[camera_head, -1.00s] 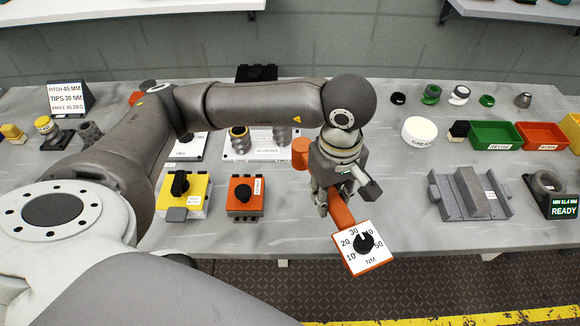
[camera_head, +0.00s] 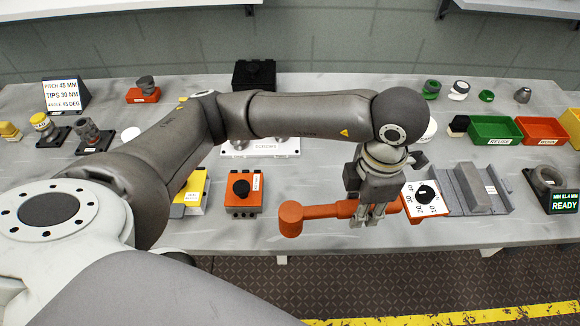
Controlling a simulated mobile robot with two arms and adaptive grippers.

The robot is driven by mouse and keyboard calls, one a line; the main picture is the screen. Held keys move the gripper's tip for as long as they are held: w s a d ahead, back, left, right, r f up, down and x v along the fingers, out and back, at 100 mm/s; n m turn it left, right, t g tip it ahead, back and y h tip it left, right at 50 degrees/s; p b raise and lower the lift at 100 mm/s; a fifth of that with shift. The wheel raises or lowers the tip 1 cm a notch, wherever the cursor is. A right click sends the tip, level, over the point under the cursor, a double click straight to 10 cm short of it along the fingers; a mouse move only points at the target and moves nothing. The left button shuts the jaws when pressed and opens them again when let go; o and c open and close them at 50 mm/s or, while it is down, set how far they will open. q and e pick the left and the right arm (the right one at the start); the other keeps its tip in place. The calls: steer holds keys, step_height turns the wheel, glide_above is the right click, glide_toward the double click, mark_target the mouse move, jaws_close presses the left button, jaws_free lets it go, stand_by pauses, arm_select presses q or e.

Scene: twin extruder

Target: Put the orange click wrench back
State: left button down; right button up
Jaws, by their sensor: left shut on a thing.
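The orange click wrench (camera_head: 328,211) lies crosswise in the head view, over the front part of the bench. Its round orange head (camera_head: 291,218) points left. My left gripper (camera_head: 369,219) points down and is shut on the wrench's handle between the head and the dial. The fingers hide part of the handle. How high the wrench is above the bench is hard to tell. My right gripper is not in view.
An orange box with a black knob (camera_head: 243,192) and a yellow box (camera_head: 190,193) stand left of the wrench. The grey grooved block (camera_head: 484,190) and a READY display (camera_head: 563,202) stand to the right. Green (camera_head: 496,131) and orange (camera_head: 542,131) bins are behind. The bench's front edge is close.

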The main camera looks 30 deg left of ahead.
arm_select(q)
steer(key=shift+w+a, duration=0.15)
steer(key=shift+w, duration=0.1)
steer(key=w+a+f+p, duration=0.2)
steer(key=w+f, duration=0.1)
steer(key=w+a+f+p, duration=0.1)
steer(key=w+a+f, duration=0.2)
steer(key=w, duration=0.1)
steer(key=w+a+f+p, duration=0.2)
steer(key=w+f, duration=0.1)
steer(key=shift+w+a+f+p, duration=0.1)
steer(key=shift+w+a+p, duration=0.1)
steer(key=shift+w+p, duration=0.1)
steer(key=f+p, duration=0.2)
steer(key=shift+w+a+f, duration=0.15)
steer(key=shift+w+f, duration=0.05)
steer(key=shift+f, duration=0.45)
